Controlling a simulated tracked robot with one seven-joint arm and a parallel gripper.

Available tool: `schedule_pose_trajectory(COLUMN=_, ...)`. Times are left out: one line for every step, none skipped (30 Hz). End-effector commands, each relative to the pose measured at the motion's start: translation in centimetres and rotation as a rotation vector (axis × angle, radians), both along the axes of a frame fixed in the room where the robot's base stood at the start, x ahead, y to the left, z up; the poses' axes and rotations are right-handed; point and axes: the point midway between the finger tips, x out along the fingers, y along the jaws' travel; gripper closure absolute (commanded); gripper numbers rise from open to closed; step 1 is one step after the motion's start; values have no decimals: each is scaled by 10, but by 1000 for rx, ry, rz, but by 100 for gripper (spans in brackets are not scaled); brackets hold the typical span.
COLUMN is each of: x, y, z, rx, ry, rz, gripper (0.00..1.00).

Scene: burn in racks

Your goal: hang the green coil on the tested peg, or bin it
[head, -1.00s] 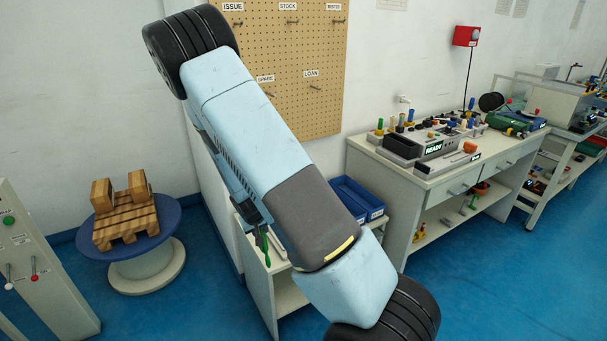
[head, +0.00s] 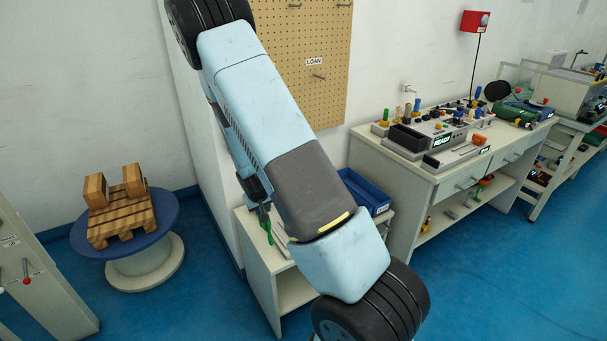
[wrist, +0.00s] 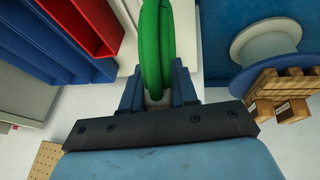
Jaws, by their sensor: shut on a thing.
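The green coil (wrist: 157,45) is held between the two blue fingers of my gripper (wrist: 157,97) in the wrist view, extending beyond the fingertips. In the head view only a sliver of the green coil (head: 267,226) shows beside my arm, above the small cabinet; most of it is hidden. The pegboard (head: 297,75) is on the wall behind my arm. Its LOAN label (head: 314,62) is readable. Two pegs show at the top edge, but their labels are out of frame, so the tested peg cannot be told by its label now.
A blue bin (head: 368,190) sits on the small cabinet (head: 290,292). A red-lined bin (wrist: 88,18) shows in the wrist view. A workbench (head: 405,172) with test gear stands right. A blue-topped spool (head: 165,215) bears a pallet at left. Blue floor is clear at lower right.

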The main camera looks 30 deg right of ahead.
Motion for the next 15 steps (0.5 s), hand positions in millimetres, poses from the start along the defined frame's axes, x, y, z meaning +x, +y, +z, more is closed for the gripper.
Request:
schedule_pose_trajectory(x=2, y=-13, z=4, rx=5, ry=-3, rz=-5, gripper=100)
schedule_pose_trajectory(x=3, y=-19, z=5, rx=8, ry=-3, rz=-3, gripper=100)
schedule_pose_trajectory(x=4, y=-27, z=7, rx=9, ry=-4, rz=0, gripper=100)
schedule_pose_trajectory(x=5, y=-33, z=9, rx=11, ry=-3, rz=2, gripper=100)
schedule_pose_trajectory(x=6, y=-38, z=12, rx=13, ry=-4, rz=6, gripper=100)
schedule_pose_trajectory(x=7, y=-45, z=14, rx=15, ry=-3, rz=9, gripper=100)
schedule_pose_trajectory(x=8, y=-51, z=16, rx=17, ry=-4, rz=12, gripper=100)
schedule_pose_trajectory(x=9, y=-57, z=18, rx=18, ry=-3, rz=15, gripper=100)
schedule_pose_trajectory(x=10, y=-64, z=21, rx=20, ry=-4, rz=19, gripper=100)
schedule_pose_trajectory(x=11, y=-69, z=24, rx=21, ry=-5, rz=23, gripper=100)
schedule_pose_trajectory(x=11, y=-74, z=26, rx=23, ry=-5, rz=25, gripper=100)
schedule_pose_trajectory(x=11, y=-81, z=29, rx=25, ry=-4, rz=29, gripper=100)
schedule_pose_trajectory(x=12, y=-86, z=31, rx=27, ry=-4, rz=32, gripper=100)
schedule_pose_trajectory(x=12, y=-91, z=34, rx=29, ry=-3, rz=36, gripper=100)
schedule_pose_trajectory(x=13, y=-98, z=37, rx=31, ry=-5, rz=39, gripper=100)
